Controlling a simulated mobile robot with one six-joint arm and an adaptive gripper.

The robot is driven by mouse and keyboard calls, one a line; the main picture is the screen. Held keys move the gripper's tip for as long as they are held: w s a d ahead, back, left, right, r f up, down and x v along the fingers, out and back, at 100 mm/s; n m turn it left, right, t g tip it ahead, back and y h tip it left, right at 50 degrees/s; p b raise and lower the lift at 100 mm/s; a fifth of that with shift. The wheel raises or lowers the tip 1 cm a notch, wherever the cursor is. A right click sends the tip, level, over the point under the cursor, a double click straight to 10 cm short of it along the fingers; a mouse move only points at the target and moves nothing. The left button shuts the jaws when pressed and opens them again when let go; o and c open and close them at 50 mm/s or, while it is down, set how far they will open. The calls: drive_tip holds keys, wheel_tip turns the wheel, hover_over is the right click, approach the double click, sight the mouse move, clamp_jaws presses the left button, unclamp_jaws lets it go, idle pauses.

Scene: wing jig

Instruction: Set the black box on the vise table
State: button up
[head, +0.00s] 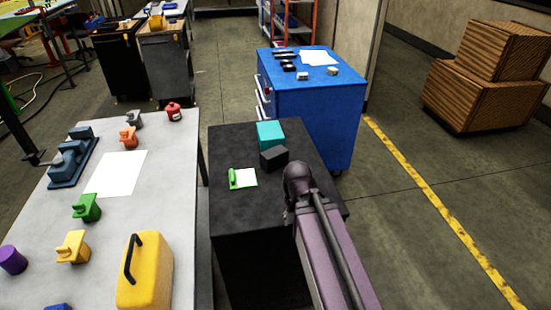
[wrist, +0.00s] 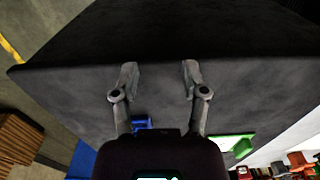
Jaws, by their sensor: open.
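The black box (head: 273,158) sits on the black cabinet (head: 225,205) in the head view, just in front of a teal box (head: 270,134). I cannot make it out in the wrist view. The vise table (head: 185,200) is the grey table at left, with a blue vise (head: 70,160) near its far left edge. My gripper (wrist: 158,72) is open, its two fingers apart with nothing between them, over the dark cabinet surface. In the head view my arm reaches in just right of the black box and hides the fingers.
A green item with a white face (head: 243,178) lies left of the box. The vise table carries a white sheet (head: 116,174), a yellow case (head: 145,272) and several small colored parts. A blue drawer cabinet (head: 312,100) stands behind. Floor at right is clear up to wooden crates (head: 480,95).

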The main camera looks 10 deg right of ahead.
sight(275, 152)
drive_tip(key=o, duration=0.5)
drive_tip(key=shift+w, duration=0.1)
drive_tip(key=shift+c, duration=0.2)
drive_tip(key=shift+o, duration=0.7)
drive_tip(key=shift+w+r, duration=0.2)
drive_tip(key=shift+w, duration=0.05)
drive_tip(key=w+r+m+p, duration=0.4)
drive_tip(key=w+p, duration=0.1)
drive_tip(key=w, duration=0.4)
drive_tip(key=w+r+m+p, duration=0.4)
drive_tip(key=w+r+p, duration=0.1)
drive_tip(key=w, duration=0.4)
drive_tip(key=w+r+m+p, duration=0.5)
drive_tip(key=w, duration=0.5)
drive_tip(key=shift+a+r, duration=0.25)
drive_tip(key=shift+f, duration=0.15)
wheel_tip(275, 152, down, 8)
drive_tip(key=b, duration=0.8)
drive_tip(key=shift+f+b, duration=0.15)
drive_tip(key=shift+b, duration=0.2)
drive_tip(key=shift+f, duration=0.1)
